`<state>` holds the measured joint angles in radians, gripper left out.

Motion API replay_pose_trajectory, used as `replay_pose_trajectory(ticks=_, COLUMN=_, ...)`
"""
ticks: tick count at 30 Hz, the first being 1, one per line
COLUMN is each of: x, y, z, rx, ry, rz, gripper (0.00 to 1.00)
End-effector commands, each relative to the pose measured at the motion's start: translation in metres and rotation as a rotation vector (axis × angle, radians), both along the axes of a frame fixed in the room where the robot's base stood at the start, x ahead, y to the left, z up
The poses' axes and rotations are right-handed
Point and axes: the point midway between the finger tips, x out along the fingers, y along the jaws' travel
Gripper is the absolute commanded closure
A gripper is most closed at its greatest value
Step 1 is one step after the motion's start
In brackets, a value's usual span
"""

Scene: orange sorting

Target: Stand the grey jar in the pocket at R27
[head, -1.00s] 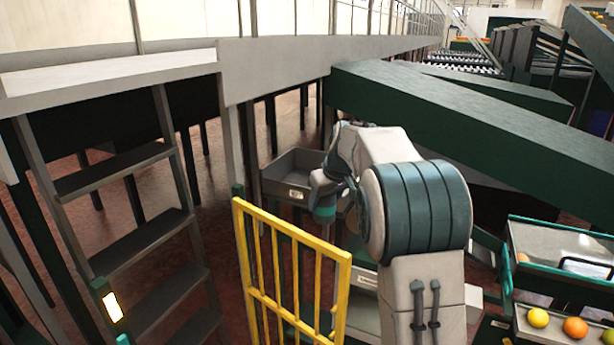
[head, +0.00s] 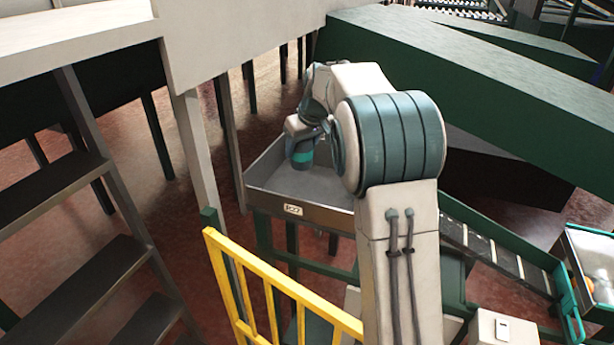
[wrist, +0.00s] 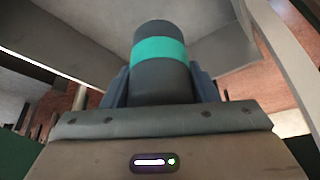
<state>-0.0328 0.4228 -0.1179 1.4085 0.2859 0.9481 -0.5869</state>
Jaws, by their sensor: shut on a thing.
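The grey jar (head: 302,158) with a teal band is held in my gripper (head: 300,140), over the left part of a grey open tray (head: 325,214) in the head view. The tray's front wall carries a small white label (head: 293,209), whose writing is too small to read surely. In the wrist view the jar (wrist: 160,88) stands out between the two shut fingers, with its teal band clear of them. The tray's grey wall (wrist: 75,40) shows behind it. I cannot tell whether the jar's base touches the tray floor. The arm hides the tray's right part.
A yellow railing (head: 270,290) stands in front of the tray. A grey post (head: 205,150) and a stepladder (head: 110,200) are at left. A big green beam (head: 470,80) runs behind at right. A sloping conveyor (head: 490,255) leads to a fruit bin at right.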

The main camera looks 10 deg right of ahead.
Motion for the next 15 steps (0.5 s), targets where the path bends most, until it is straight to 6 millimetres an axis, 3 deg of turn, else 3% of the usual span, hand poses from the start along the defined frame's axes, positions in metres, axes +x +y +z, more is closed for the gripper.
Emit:
replay_pose_trajectory(ticks=6, x=-0.001, y=-0.004, z=-0.04, rx=0.0, ry=0.004, rz=-0.007, gripper=0.74)
replay_pose_trajectory(ticks=15, x=-0.001, y=-0.005, z=-0.075, rx=0.0, ry=0.003, rz=-0.008, gripper=0.74)
